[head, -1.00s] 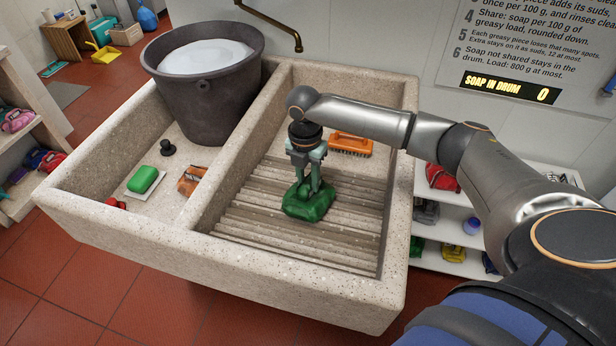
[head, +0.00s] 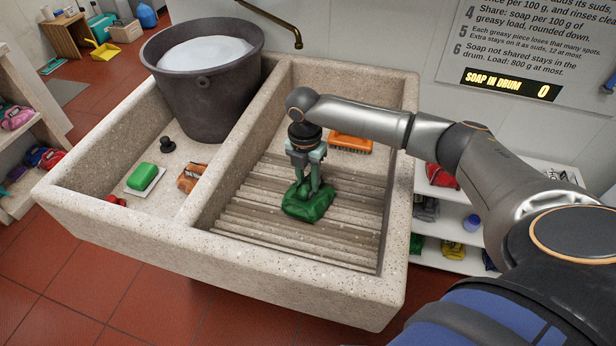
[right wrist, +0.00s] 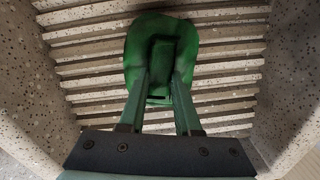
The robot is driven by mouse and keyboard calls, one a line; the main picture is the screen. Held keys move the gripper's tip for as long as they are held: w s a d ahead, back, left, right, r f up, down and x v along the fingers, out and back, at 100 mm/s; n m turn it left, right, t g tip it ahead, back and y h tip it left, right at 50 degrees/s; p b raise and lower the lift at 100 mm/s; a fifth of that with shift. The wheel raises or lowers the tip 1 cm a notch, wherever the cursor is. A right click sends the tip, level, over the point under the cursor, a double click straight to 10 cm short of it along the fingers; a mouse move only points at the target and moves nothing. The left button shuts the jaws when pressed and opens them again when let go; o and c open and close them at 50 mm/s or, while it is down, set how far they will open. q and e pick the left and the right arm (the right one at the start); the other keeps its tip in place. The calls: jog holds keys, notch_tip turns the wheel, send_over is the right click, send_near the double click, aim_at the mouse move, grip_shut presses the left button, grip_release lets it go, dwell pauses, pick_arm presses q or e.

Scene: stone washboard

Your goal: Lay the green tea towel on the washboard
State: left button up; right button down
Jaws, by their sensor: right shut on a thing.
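The green tea towel (head: 308,204) is a crumpled bundle on the ridged washboard (head: 260,215), in the right basin of the stone sink. It also shows in the right wrist view (right wrist: 183,42), over the ridges. My right gripper (head: 308,187) points down from above and is shut on the towel; its fingertips (right wrist: 162,90) pinch a fold of it. The towel appears to touch the ridges. My left gripper is not in view.
An orange brush (head: 351,143) lies at the back of the washboard basin. The left basin holds a dark bucket (head: 205,95), a green soap bar (head: 143,176), a black plug (head: 168,146) and an orange-brown item (head: 190,178). Stone walls surround the washboard; bare ridges lie around the towel.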

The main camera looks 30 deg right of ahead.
jog(key=shift+f, duration=0.3)
jog(key=c, duration=0.5)
grip_release()
jog(key=shift+f, duration=0.1)
jog(key=r, duration=0.6)
jog(key=r+p, duration=0.1)
jog(key=r, duration=0.5)
jog(key=shift+w+a+r, duration=0.15)
jog(key=shift+a+r, duration=0.05)
jog(key=shift+r, duration=0.1)
